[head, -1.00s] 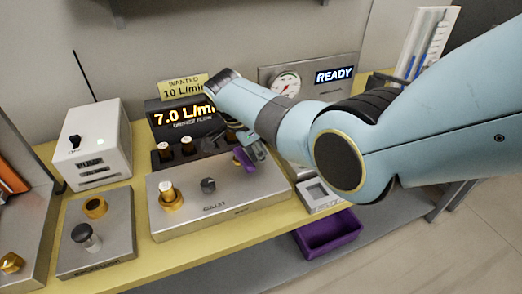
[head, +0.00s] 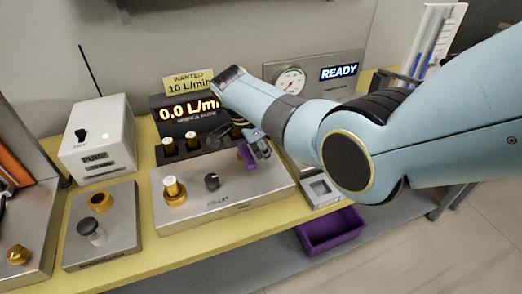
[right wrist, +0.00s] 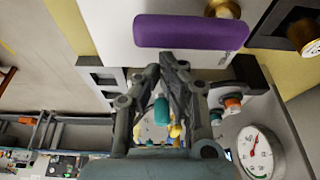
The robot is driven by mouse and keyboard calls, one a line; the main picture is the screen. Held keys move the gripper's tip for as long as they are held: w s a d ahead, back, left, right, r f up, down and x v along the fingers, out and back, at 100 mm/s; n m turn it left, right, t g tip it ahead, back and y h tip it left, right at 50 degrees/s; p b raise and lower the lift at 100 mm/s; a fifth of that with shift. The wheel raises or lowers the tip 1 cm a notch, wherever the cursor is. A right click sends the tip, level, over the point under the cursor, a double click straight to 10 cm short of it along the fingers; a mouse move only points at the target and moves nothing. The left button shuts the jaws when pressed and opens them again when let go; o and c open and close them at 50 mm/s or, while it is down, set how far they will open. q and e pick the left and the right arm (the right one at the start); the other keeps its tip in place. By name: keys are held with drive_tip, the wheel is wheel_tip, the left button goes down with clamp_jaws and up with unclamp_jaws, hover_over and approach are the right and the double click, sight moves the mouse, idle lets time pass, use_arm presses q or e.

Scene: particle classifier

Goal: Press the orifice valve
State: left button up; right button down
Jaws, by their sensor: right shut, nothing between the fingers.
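The metal valve box (head: 226,203) stands on the yellow bench. A purple bar handle (head: 247,155) is at its right end, and it shows large in the right wrist view (right wrist: 190,32). My right gripper (head: 261,149) is at the purple handle. In the right wrist view its closed fingertips (right wrist: 168,60) are just below the bar. Nothing is between them; I cannot tell whether they touch the bar. My left gripper is not in view.
A black display (head: 187,109) behind the box reads 0.0 L/min, above several white-topped fittings. A sign (head: 188,82) reads WANTED 10 L/min. A gauge panel (head: 310,80) shows READY. A white switch box (head: 97,137) stands left. A purple bin (head: 331,229) sits below the bench.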

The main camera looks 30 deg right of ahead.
drive_tip(key=d, duration=0.3)
drive_tip(key=shift+s+d+r+p, duration=0.15)
drive_tip(key=shift+s+d+p, duration=0.15)
drive_tip(key=shift+p, duration=0.1)
drive_tip(key=v, duration=1)
drive_tip(key=shift+w+a, duration=0.15)
drive_tip(key=shift+w, duration=0.05)
